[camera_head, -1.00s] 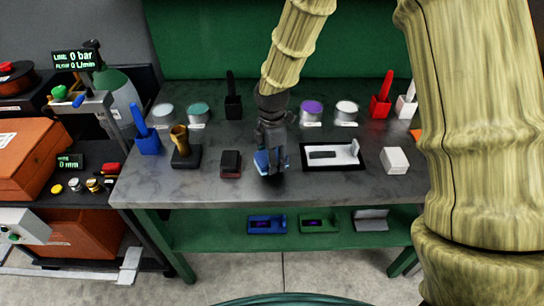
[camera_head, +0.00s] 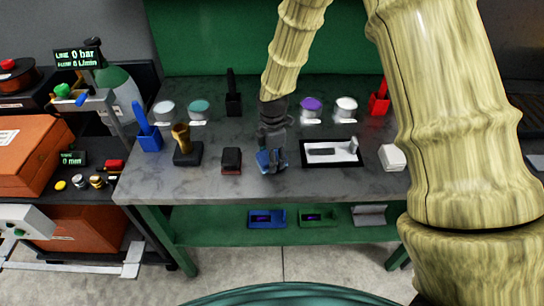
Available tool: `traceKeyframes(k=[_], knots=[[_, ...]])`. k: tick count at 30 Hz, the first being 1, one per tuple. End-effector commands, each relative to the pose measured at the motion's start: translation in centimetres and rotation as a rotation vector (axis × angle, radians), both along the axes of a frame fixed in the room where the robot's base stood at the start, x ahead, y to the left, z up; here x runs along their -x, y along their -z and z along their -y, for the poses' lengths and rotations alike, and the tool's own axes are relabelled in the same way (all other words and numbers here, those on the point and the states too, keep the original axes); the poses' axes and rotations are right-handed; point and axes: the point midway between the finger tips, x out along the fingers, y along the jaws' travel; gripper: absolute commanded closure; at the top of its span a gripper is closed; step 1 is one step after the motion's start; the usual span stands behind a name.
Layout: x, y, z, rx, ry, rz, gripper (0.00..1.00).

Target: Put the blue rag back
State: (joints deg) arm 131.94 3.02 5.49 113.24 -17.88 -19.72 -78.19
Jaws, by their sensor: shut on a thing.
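My gripper (camera_head: 271,163) is at the front middle of the grey bench top, pointing down. It is shut on the blue rag (camera_head: 263,158), and only a small blue part of the rag shows beside the dark fingers. The rag is at or just above the bench surface; I cannot tell whether it touches. The gripper hides the rest of it. It stands between a dark block with a red base (camera_head: 231,160) on the left and a black-framed tray (camera_head: 305,161) on the right.
The bench (camera_head: 210,187) also holds a blue holder (camera_head: 148,137), a brass-coloured tool on a black stand (camera_head: 186,148), several round tins along the back, and a white block (camera_head: 392,157). A green lower shelf (camera_head: 230,231) carries blue, green and grey fixtures. My arm covers the right side.

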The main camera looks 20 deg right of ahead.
Motion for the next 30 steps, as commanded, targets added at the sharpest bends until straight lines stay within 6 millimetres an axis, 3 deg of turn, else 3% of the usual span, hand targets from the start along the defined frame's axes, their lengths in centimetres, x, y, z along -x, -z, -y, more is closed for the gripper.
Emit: traceKeyframes(k=[4, 5, 8, 22, 30], knots=[[0.0, 0.3, 0.0, 0.0, 0.0, 0.0, 0.68], [0.0, 0.3, 0.0, 0.0, 0.0, 0.0, 0.38], [0.0, 0.3, 0.0, 0.0, 0.0, 0.0, 0.2], [0.0, -0.3, 0.0, 0.0, 0.001, 0.0, 0.2], [-0.1, -3.1, 0.0, -0.001, 0.002, 0.003, 0.2]])
